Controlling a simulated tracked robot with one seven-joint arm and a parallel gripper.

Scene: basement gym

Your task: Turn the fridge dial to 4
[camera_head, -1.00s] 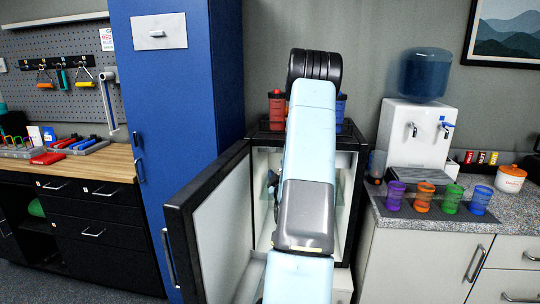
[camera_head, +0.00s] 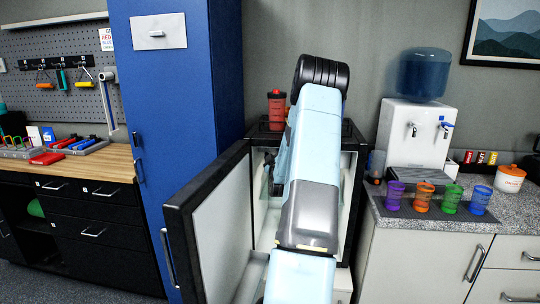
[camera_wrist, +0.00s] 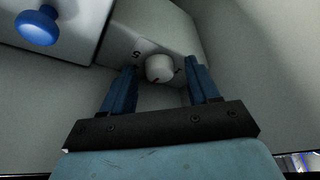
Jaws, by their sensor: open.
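The fridge (camera_head: 350,160) stands open in the head view, its door (camera_head: 220,225) swung out to the left. In the wrist view the dial (camera_wrist: 159,68) is a small white round knob on a pale housing (camera_wrist: 165,30) inside the fridge. A "5" shows at its upper left and another small mark, too small to read, at its right. My gripper (camera_wrist: 160,70) is open, with one blue finger on each side of the dial; I cannot tell whether either finger touches it. In the head view my arm hides the dial and most of the gripper.
A blue round knob (camera_wrist: 38,26) sits on a white panel at the wrist view's upper left. A blue cabinet (camera_head: 185,90) is on the left; the counter (camera_head: 500,205) with several cups is on the right.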

